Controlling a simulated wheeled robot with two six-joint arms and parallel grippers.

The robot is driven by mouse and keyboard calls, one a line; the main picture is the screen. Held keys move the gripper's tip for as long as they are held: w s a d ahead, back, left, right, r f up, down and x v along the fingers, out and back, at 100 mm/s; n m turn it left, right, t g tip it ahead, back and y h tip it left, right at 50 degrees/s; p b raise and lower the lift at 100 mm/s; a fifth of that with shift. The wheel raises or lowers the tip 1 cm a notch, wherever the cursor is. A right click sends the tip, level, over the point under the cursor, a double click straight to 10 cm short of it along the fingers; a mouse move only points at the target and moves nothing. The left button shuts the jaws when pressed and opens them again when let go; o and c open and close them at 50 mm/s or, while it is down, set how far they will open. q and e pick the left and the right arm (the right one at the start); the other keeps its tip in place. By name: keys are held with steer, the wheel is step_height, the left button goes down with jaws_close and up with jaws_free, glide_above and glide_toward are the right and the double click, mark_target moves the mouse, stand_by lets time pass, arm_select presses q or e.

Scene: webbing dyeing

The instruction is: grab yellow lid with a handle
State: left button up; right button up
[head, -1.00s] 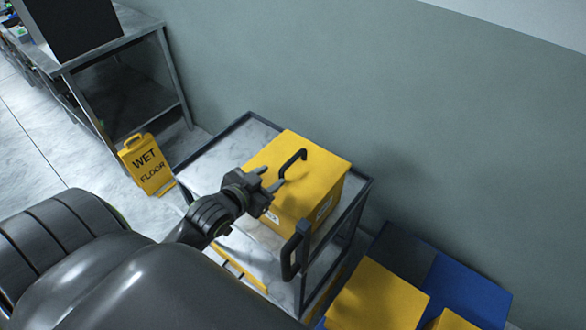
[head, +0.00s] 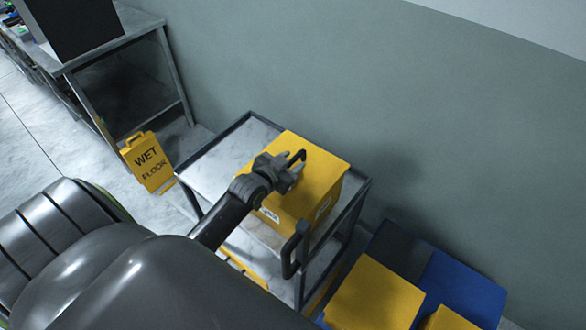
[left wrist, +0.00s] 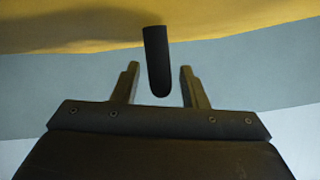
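The yellow lid (head: 322,178) with a black handle (head: 300,155) lies on top of a yellow box (head: 295,208) on a metal cart. My left gripper (head: 294,168) is over the lid at the handle and partly covers it. In the left wrist view the handle (left wrist: 157,62) stands between the two fingers of my left gripper (left wrist: 160,72), with a gap on each side. The fingers are open. The yellow lid (left wrist: 80,25) fills the top of that view. My right gripper is not in view.
The cart (head: 208,172) has a dark frame and a black push handle (head: 291,255) at its near side. Yellow boxes (head: 375,295) stand on a blue surface (head: 460,285) at lower right. A yellow wet floor sign (head: 148,162) stands left of the cart. A grey wall is behind.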

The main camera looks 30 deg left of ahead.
arm_select(q)
steer(key=shift+w+f, duration=0.2)
steer(key=shift+w, duration=0.35)
jaws_close()
